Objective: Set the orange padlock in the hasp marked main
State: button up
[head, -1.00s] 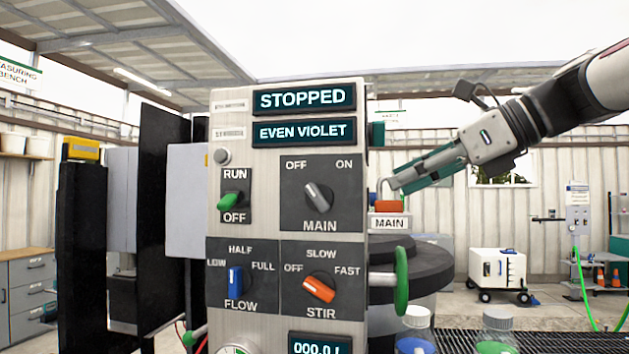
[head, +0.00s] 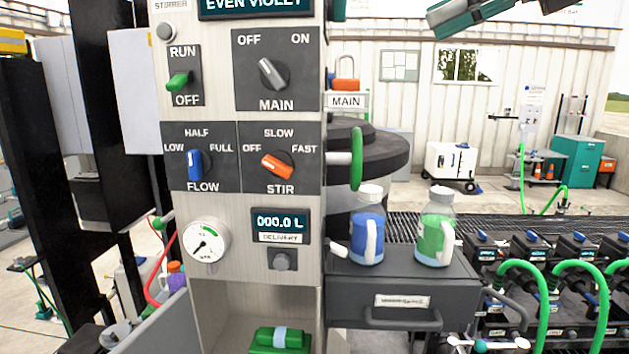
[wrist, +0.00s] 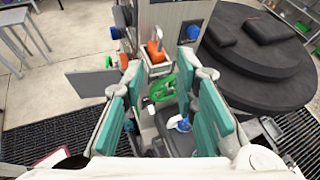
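The orange padlock (head: 345,84) sits upright just above the white MAIN label (head: 345,102), at the right side of the control panel. Its pale shackle stands up from the body. I cannot tell whether the shackle passes through the hasp. In the wrist view the orange padlock (wrist: 156,51) is beyond my fingertips, apart from them. My gripper (wrist: 160,78) is open, with its teal fingers wide apart and nothing between them. In the head view my gripper (head: 432,20) is at the top, up and right of the padlock, partly cut off.
The control panel (head: 262,215) carries knobs and switches; the MAIN knob (head: 272,74) is slanted. A green handwheel (head: 357,158) stands below the padlock. A blue bottle (head: 367,228) and a green bottle (head: 435,230) stand on a dark drawer unit (head: 400,290). Air around the gripper is clear.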

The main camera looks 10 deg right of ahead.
jog(key=s+a+f+n+g+h, duration=0.2)
jog(key=a+f+n, duration=0.25)
jog(key=f, duration=0.45)
jog(key=s+a+f+n+g+h, duration=0.1)
jog(key=s+a+f+n+h, duration=0.15)
jog(key=f+n, duration=0.45)
jog(key=s+f+n+h, duration=0.2)
jog(key=s+f+n, duration=0.2)
jog(key=f+n, duration=0.3)
jog(key=s+f+n+h, duration=0.3)
jog(key=f+n, duration=0.4)
jog(key=f, duration=0.5)
jog(key=shift+s+a+f+g, duration=0.25)
jog(key=shift+s+a+g, duration=0.2)
jog(key=shift+s, duration=0.4)
